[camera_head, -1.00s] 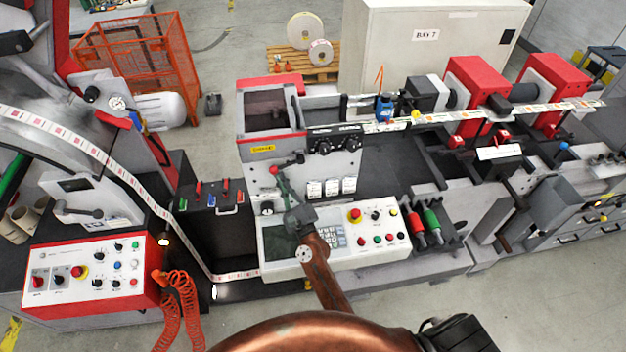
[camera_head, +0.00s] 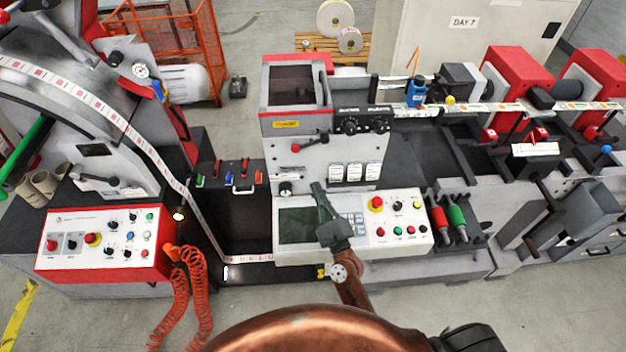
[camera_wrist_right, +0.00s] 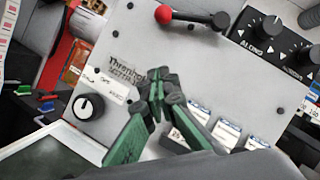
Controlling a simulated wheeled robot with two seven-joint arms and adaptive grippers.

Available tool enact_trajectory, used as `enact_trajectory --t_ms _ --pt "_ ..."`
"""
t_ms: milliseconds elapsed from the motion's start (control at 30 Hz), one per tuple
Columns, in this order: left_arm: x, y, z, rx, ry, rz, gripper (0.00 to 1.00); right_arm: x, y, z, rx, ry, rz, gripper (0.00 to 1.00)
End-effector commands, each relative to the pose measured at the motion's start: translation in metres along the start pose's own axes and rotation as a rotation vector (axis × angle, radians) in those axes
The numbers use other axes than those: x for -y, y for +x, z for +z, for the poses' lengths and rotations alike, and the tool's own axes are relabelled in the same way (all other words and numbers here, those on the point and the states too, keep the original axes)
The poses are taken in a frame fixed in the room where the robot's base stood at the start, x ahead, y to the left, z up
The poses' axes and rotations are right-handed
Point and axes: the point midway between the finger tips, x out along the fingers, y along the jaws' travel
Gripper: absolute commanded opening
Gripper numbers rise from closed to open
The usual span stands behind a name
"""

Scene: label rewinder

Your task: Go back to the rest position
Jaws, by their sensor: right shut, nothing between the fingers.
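My right gripper (camera_head: 317,187) is in the middle of the head view, shut and empty, with dark green fingers pointing away from me. In the picture it overlaps the screen and keys of the white control panel (camera_head: 385,243). In the right wrist view its closed fingertips (camera_wrist_right: 158,85) appear in front of a grey machine face (camera_wrist_right: 140,38). The red-knobbed lever (camera_head: 297,147) on that face lies beyond the fingertips, apart from them in the head view; it also shows in the right wrist view (camera_wrist_right: 164,14). My left gripper is not in view.
A black rotary knob (camera_wrist_right: 88,106) is left of the fingers in the right wrist view. Red and green rollers (camera_head: 457,217) stand right of the panel. A second control box (camera_head: 105,245) with orange coiled hose (camera_head: 180,305) is at left. Open floor lies at the lower right.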

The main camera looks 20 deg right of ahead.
Motion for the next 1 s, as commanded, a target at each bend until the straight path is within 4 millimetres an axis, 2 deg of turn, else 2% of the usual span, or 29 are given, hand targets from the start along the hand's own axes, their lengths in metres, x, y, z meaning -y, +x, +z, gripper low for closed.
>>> enact_trajectory --t_ms 133,733,867,967,1000 --pt "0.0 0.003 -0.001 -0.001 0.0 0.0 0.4 -0.001 -0.008 0.0 0.0 0.0 0.0 0.0" --pt "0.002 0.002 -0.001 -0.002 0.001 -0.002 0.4 -0.002 -0.01 0.001 0.003 -0.019 0.011 0.0" --pt "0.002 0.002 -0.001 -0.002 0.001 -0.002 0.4 -0.014 -0.021 0.003 0.03 -0.184 0.11 0.0" --pt "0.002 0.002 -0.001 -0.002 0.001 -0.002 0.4 -0.034 -0.044 -0.001 0.074 -0.445 0.269 0.0" --pt "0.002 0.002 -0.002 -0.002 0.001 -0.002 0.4 -0.043 -0.058 -0.005 0.097 -0.571 0.349 0.0"
